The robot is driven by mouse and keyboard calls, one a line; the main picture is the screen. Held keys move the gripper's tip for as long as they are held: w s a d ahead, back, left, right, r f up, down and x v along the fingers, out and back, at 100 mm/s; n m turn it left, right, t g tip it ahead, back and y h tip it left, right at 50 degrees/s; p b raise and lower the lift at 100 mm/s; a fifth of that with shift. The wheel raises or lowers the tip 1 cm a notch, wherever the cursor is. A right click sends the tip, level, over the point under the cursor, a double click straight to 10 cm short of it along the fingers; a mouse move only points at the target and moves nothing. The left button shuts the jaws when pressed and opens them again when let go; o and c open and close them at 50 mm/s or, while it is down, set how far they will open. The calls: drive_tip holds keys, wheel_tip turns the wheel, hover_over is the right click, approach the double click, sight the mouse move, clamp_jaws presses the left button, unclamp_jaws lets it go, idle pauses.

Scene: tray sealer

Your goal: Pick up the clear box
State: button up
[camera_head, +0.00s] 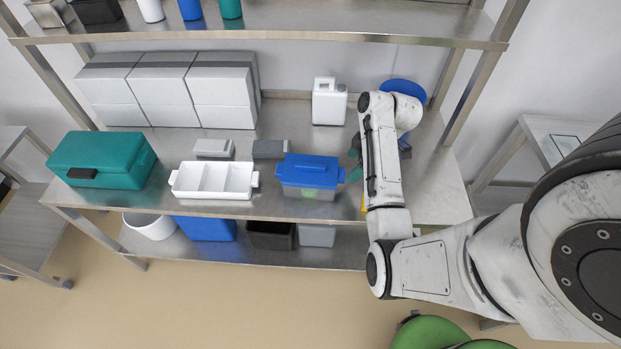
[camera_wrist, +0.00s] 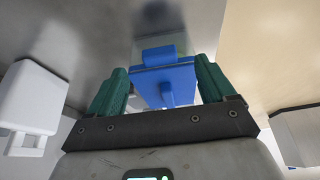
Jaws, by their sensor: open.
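The clear box (camera_head: 311,193) with a blue lid and handle stands on the middle shelf, near its front edge, right of the white divided tray. In the wrist view its blue lid (camera_wrist: 160,77) shows between my two green fingers. My gripper (camera_head: 355,165) is open and empty, just right of the box in the head view, partly hidden by my arm. I cannot tell whether a finger touches the box.
The white divided tray (camera_head: 177,182) stands left of the box, and a teal case (camera_head: 102,153) farther left. Two grey blocks lie behind the tray and box. A white jug (camera_head: 329,104) stands behind, with a blue round thing (camera_head: 404,86) at right. An upper shelf (camera_head: 270,38) hangs above.

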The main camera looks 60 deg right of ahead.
drive_tip(key=shift+p+x, duration=0.35)
drive_tip(key=shift+x, duration=2.25)
drive_tip(key=shift+d, duration=0.15)
drive_tip(key=c, duration=1.2)
drive_tip(key=shift+c, duration=0.2)
